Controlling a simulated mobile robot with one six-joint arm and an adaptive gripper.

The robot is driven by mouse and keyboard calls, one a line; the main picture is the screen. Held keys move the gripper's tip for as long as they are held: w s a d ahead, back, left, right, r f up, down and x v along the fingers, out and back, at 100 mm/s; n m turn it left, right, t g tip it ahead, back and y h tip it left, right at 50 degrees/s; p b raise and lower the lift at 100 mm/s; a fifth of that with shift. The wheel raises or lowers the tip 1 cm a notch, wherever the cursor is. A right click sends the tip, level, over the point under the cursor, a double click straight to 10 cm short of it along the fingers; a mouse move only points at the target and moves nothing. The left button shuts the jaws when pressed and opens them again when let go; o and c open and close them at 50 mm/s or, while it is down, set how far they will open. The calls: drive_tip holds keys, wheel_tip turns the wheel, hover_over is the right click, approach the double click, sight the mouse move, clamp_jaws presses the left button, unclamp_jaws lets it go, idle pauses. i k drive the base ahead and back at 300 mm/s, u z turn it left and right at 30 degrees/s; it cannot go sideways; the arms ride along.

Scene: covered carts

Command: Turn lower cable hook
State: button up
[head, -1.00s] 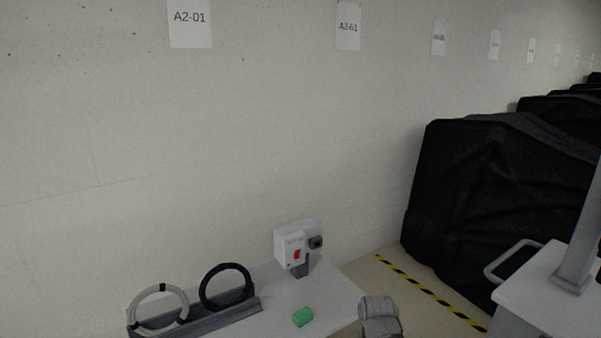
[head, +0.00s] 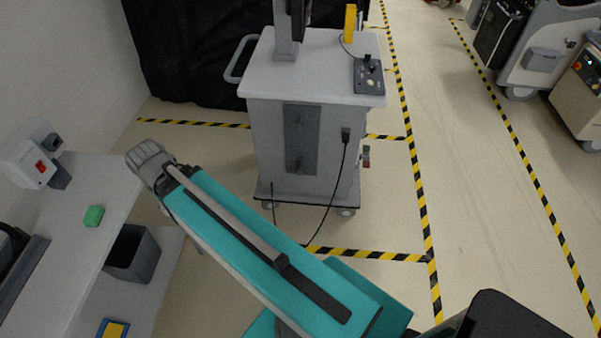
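A white-topped grey cart (head: 313,75) stands upright on the floor ahead, in the upper middle of the head view. Its front carries a dark grey vertical plate (head: 301,140) with small fittings near its top and bottom; the lower fitting (head: 299,166) may be the lower cable hook, but it is too small to tell how it is turned. A black cable (head: 334,190) hangs from a plug (head: 346,134) right of the plate and runs down to the floor. My teal arm crosses the foreground, well apart from the cart. I cannot make out my gripper's fingers.
At left, a white table (head: 105,190) holds a green block (head: 94,216) and a white box with a red switch (head: 36,163). A dark bin (head: 132,252) stands below. A black-covered cart (head: 190,50) is behind. Floor right of the cart, between yellow-black stripes, is clear.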

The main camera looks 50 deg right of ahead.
sight(300, 160)
drive_tip(key=z, duration=0.75)
drive_tip(key=k, duration=0.45)
drive_tip(key=z, duration=0.7)
drive_tip(key=i, duration=0.5)
drive_tip(key=u, duration=0.05)
